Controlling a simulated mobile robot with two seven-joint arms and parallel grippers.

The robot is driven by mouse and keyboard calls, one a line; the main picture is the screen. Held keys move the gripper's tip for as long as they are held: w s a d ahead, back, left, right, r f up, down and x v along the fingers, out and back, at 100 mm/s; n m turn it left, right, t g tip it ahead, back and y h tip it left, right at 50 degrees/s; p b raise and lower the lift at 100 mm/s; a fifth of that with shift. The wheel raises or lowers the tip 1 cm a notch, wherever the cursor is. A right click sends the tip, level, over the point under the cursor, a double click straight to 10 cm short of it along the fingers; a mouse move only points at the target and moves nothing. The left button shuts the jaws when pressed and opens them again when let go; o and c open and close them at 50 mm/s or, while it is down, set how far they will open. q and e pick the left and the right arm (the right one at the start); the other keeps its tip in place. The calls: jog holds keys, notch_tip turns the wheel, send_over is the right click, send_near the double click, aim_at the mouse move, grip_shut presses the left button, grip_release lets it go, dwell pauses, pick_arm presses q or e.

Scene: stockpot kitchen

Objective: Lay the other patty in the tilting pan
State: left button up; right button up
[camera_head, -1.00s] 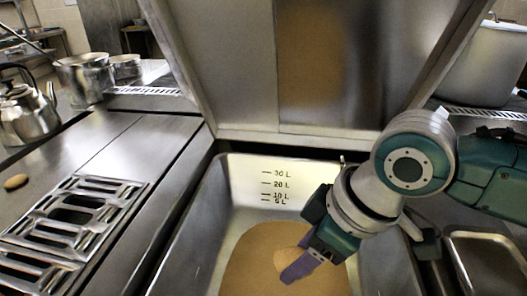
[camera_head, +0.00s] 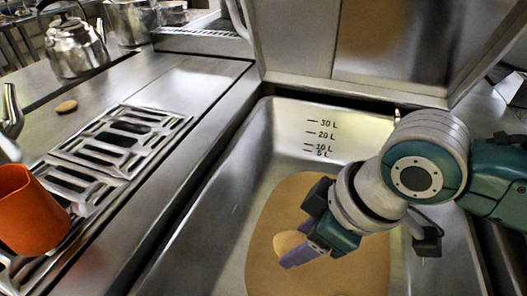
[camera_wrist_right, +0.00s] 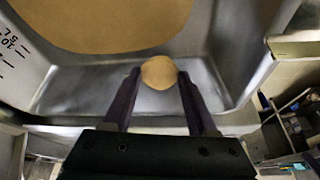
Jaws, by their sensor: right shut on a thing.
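The tilting pan (camera_head: 215,215) is a steel basin with litre marks on its back wall and a brown area across its floor; its lid stands raised behind. My right gripper (camera_head: 298,241) reaches in from the right over the pan. Its purple fingers are shut on a round tan patty (camera_head: 287,243). In the right wrist view the patty (camera_wrist_right: 159,75) sits between the two fingertips (camera_wrist_right: 159,84). I cannot tell whether the patty touches the pan floor. Another tan round piece, like a patty (camera_head: 66,106), lies on the left counter. My left gripper is not in view.
A slotted grate (camera_head: 118,150) is set in the left counter. An orange container (camera_head: 30,212) stands at its near end. A steel kettle (camera_head: 75,48) and a pot (camera_head: 130,22) stand at the back left. The counter between grate and pan is clear.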

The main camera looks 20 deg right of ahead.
notch_tip(320, 180, down, 18)
jog(key=b, duration=1.3)
jog(key=o, duration=1.4)
jog(key=p+v, duration=0.4)
jog(key=v, duration=0.6)
jog(key=shift+p, duration=0.35)
